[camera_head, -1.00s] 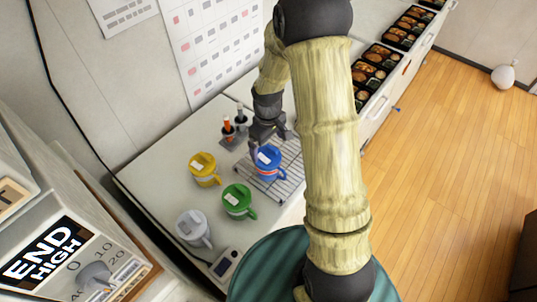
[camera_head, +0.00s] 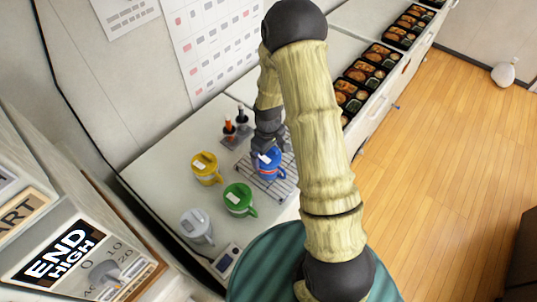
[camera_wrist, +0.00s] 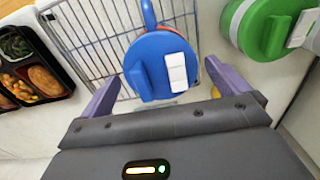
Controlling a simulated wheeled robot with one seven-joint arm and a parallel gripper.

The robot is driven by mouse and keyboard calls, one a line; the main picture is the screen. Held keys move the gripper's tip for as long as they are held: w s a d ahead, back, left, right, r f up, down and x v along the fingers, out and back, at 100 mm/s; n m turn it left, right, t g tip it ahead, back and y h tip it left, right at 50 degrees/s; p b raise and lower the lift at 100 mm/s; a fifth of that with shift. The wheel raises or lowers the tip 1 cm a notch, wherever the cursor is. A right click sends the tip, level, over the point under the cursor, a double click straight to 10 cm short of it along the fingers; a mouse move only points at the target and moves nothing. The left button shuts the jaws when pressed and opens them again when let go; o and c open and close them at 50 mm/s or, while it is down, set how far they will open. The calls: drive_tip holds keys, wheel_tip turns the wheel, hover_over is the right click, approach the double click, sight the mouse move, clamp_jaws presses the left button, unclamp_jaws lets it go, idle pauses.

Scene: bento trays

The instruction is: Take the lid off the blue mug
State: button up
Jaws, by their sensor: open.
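The blue mug (camera_head: 268,170) stands upright on a wire rack, with its blue lid (camera_wrist: 152,62) on top. In the wrist view the lid has a raised blue grip and a white label, and the mug's handle points away at the top. My gripper (camera_wrist: 160,85) is open, its two purple-grey fingers on either side of the near part of the lid, apart from it. In the head view my gripper (camera_head: 266,150) is just above and behind the mug, partly covering the lid; its fingertips are hard to make out there.
The wire rack (camera_head: 285,187) lies under the mug. A yellow mug (camera_head: 206,170), a green mug (camera_head: 238,201) and a white mug (camera_head: 195,226) stand to the left and front. A holder with orange and grey tools (camera_head: 232,138) is behind. Filled bento trays (camera_head: 365,75) line the right.

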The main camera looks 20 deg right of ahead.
sight(268, 156)
drive_tip(key=c, duration=0.9)
drive_tip(key=shift+r, duration=0.1)
wheel_tip(268, 156, up, 10)
drive_tip(key=b, duration=0.3)
idle(0.5)
